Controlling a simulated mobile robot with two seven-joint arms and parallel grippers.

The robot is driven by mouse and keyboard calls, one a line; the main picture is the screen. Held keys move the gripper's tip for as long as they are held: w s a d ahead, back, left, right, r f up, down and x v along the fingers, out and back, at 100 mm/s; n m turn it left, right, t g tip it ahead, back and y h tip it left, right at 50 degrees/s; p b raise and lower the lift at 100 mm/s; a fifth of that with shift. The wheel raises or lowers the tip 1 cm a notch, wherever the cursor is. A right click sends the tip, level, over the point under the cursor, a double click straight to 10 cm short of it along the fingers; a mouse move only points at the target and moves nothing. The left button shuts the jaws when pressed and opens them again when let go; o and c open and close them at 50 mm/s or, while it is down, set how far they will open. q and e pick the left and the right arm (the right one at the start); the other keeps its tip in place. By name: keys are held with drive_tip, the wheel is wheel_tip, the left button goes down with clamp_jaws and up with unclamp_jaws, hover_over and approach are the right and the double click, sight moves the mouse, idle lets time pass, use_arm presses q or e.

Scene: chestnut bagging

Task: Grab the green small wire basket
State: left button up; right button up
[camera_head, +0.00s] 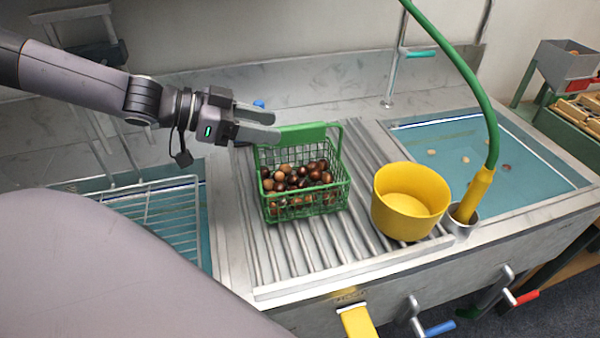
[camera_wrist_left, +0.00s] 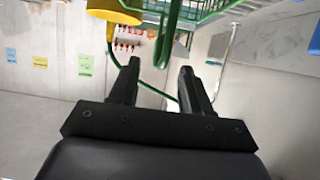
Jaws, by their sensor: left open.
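The green small wire basket (camera_head: 308,205) stands upright on the ribbed metal drainboard, holding several brown chestnuts (camera_head: 290,180). Its raised green handle (camera_head: 302,134) is on the far side. My left gripper (camera_head: 274,126) comes in from the left, open, its fingertips by the left end of the handle. In the left wrist view, a green bar of the basket (camera_wrist_left: 167,40) shows between and beyond the two open fingertips (camera_wrist_left: 160,72). I cannot tell whether the fingers touch it. My right gripper is not in view.
A yellow bowl (camera_head: 410,200) stands right of the basket, beside a green hose (camera_head: 488,115) with a yellow nozzle. Water-filled sinks (camera_head: 540,175) lie at right and left, the left one under a wire rack (camera_head: 165,212). The ribbed drainboard (camera_head: 320,262) is bare in front of the basket.

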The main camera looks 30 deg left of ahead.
sight(288, 126)
use_arm(q)
drive_tip(key=shift+r+b+x, duration=0.2)
drive_tip(key=shift+b+x, duration=0.25)
drive_tip(key=shift+x, duration=0.9)
drive_tip(key=shift+r+b+x, duration=0.15)
drive_tip(key=shift+b+x, duration=0.3)
drive_tip(key=shift+x, duration=0.85)
drive_tip(key=shift+w+d, duration=0.1)
drive_tip(key=shift+d, duration=0.05)
clamp_jaws()
drive_tip(key=shift+r, duration=0.1)
